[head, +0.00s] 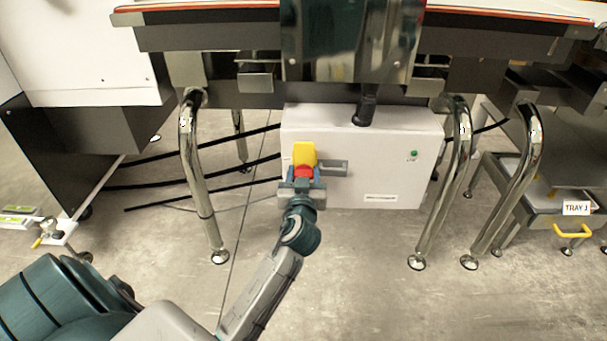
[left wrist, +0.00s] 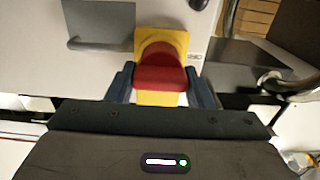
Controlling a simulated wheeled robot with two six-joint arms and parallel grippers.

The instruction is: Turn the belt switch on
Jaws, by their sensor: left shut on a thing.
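The belt switch is a red knob (left wrist: 160,75) on a yellow plate (left wrist: 184,42), fixed to the front of a white control box (head: 355,175). In the head view the yellow plate (head: 304,152) shows above my left gripper (head: 303,176), with a bit of the red knob (head: 304,171) between its fingers. In the left wrist view my left gripper (left wrist: 162,88) has one finger on each side of the knob and is shut on it. The knob's exact angle is hard to tell. My right gripper is in neither view.
A grey handle (head: 333,168) sticks out beside the switch. A green lamp (head: 413,155) is on the box's right side. Shiny bent legs (head: 193,160) stand left and right of the box, and black cables (head: 215,165) run to its left. The conveyor frame (head: 210,35) overhangs above.

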